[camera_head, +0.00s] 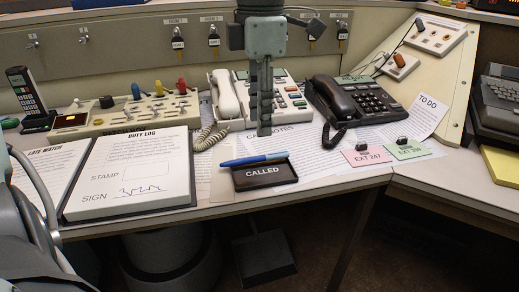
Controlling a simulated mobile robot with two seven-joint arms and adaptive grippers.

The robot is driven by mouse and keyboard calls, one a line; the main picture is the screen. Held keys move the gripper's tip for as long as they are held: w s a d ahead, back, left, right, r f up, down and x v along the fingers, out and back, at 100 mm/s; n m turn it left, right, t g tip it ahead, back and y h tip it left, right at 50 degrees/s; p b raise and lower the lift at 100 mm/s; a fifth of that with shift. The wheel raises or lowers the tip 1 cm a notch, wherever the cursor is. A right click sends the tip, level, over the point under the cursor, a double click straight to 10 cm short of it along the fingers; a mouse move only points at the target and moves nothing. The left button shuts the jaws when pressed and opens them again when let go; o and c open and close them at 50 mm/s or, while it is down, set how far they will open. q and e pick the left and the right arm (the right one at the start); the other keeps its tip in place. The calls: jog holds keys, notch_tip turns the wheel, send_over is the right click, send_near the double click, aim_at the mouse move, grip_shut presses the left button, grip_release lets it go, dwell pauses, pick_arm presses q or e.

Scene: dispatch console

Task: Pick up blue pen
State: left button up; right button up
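The blue pen (240,161) lies across the back edge of a small black tray marked CALLED (264,179), near the front edge of the desk. Its left end sticks out past the tray. My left gripper (264,132) hangs pointing straight down above and behind the pen in the picture, with a gap between its tips and the pen. I see its fingers edge-on, one in front of the other, so their opening is hidden. Nothing shows between them. My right gripper is not in view.
A duty log binder (130,172) lies left of the tray. A white phone (226,95) and a black phone (352,100) stand behind. Pink (366,155) and green (406,149) cards lie to the right. Papers cover the desk around the tray.

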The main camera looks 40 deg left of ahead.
aim_at(255, 159)
pick_arm(q)
notch_tip(255, 159, down, 7)
jog(key=shift+d+f, duration=0.1)
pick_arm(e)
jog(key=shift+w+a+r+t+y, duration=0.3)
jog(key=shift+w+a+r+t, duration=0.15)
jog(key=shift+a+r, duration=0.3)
pick_arm(q)
jog(key=shift+c, duration=0.6)
grip_shut()
